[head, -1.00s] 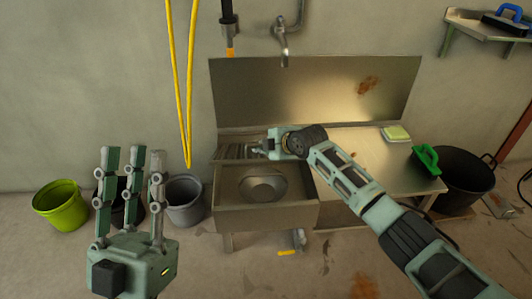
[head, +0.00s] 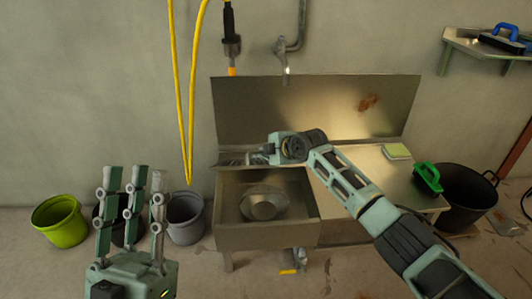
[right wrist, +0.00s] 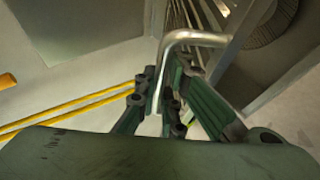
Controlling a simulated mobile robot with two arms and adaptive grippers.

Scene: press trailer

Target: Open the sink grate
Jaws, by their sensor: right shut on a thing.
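The metal sink (head: 232,234) stands against the wall, with an upside-down metal bowl or pot (head: 264,206) in its basin. The sink grate (head: 232,160) shows as a thin barred strip at the back of the basin, below the backsplash. My right gripper (head: 262,153) is at the grate's right end. In the right wrist view, its fingers (right wrist: 160,101) are shut around a bent metal handle (right wrist: 192,37), with grate bars (right wrist: 186,16) beyond it. My left gripper (head: 135,182) is open and empty at the lower left, fingers pointing up.
Above the sink hang a tap (head: 284,70) and a yellow hose (head: 179,100). Green (head: 58,222) and grey (head: 184,220) buckets stand left of the sink. A sponge (head: 397,151) and green brush (head: 427,178) lie on the counter. A black bin (head: 470,192) stands at right.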

